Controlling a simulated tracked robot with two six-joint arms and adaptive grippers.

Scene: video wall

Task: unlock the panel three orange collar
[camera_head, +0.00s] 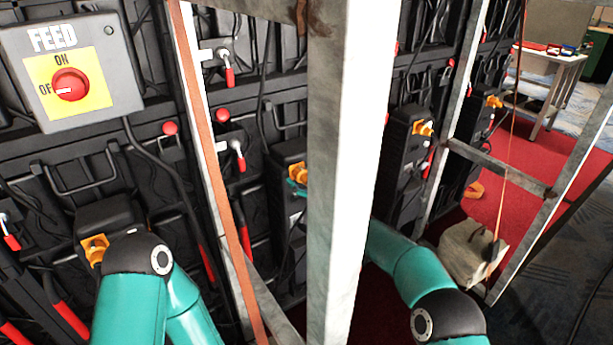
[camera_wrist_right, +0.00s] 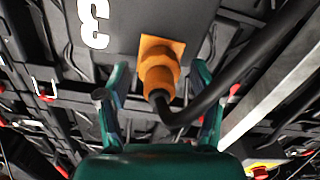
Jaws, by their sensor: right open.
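The orange collar (camera_wrist_right: 158,68) of the panel box marked 3 (camera_wrist_right: 95,25) is in the upper middle of the right wrist view, with a thick black cable (camera_wrist_right: 205,105) bending off to the right. My right gripper (camera_wrist_right: 160,92) is open, one finger on each side of the collar, with gaps visible between fingers and collar. In the head view a bit of my right gripper (camera_head: 297,187) shows beside the orange collar (camera_head: 299,172), partly hidden behind a pale post. My left arm shows at lower left, but its gripper is out of sight.
The pale upright post (camera_head: 345,170) stands between camera and collar. A brown strap (camera_head: 212,170) runs down a thinner post. A FEED switch box (camera_head: 70,75) is at upper left. Other orange collars show at left (camera_head: 95,248) and right (camera_head: 423,128). A pale block (camera_head: 470,252) sits at right.

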